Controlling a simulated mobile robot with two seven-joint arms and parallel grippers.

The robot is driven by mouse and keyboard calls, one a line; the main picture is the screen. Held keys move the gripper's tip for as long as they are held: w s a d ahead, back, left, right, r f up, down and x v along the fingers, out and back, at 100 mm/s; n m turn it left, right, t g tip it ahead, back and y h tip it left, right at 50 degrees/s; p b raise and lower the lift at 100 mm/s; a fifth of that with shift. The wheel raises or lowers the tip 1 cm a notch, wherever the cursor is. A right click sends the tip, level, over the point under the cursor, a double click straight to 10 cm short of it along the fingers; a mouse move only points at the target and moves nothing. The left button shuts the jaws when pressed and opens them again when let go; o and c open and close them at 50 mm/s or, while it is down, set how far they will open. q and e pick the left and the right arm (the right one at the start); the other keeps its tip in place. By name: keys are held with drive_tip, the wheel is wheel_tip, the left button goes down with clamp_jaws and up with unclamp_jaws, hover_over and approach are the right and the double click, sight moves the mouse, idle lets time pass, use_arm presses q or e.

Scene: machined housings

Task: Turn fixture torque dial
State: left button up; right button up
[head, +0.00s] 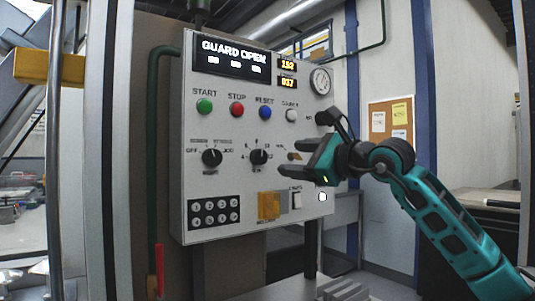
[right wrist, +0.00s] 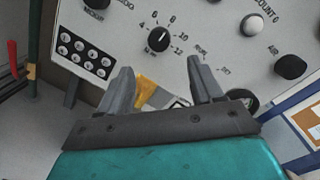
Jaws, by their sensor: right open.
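The grey control panel (head: 215,110) has two black rotary dials in its middle row. One dial (head: 259,157) has a numbered scale; it also shows in the right wrist view (right wrist: 158,39), with marks from 4 to 12. The left dial (head: 212,157) has an OFF mark. The small labels are too blurred to tell which is the torque dial. My right gripper (head: 292,157) is open and empty in front of the panel, just right of the numbered dial. In the right wrist view its fingers (right wrist: 158,80) are apart, with the numbered dial beyond the gap. My left gripper is not in view.
Green, red, blue and white buttons (head: 237,110) line the panel above the dials. A gauge (head: 320,80) is at upper right. A red handle (head: 160,270) hangs at lower left.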

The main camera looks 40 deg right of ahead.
sight(263, 158)
drive_tip(key=w+p, duration=0.1)
drive_tip(key=w, duration=0.1)
drive_tip(key=w+p, duration=0.4)
drive_tip(key=shift+w+r, duration=0.1)
drive_tip(key=shift+r, duration=0.2)
drive_tip(key=shift+w+p, duration=0.75)
drive_tip(key=shift+p, duration=0.15)
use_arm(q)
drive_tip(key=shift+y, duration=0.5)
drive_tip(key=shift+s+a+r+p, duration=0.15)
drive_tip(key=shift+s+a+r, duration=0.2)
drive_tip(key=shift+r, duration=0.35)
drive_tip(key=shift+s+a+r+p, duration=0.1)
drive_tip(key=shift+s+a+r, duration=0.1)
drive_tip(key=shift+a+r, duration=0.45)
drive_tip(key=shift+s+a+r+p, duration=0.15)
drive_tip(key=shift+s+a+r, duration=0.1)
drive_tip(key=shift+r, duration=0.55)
use_arm(e)
drive_tip(key=shift+w+a+f, duration=0.1)
drive_tip(key=shift+w+f, duration=0.25)
drive_tip(key=shift+w, duration=0.4)
drive_tip(key=shift+c, duration=0.4)
drive_tip(key=c, duration=1)
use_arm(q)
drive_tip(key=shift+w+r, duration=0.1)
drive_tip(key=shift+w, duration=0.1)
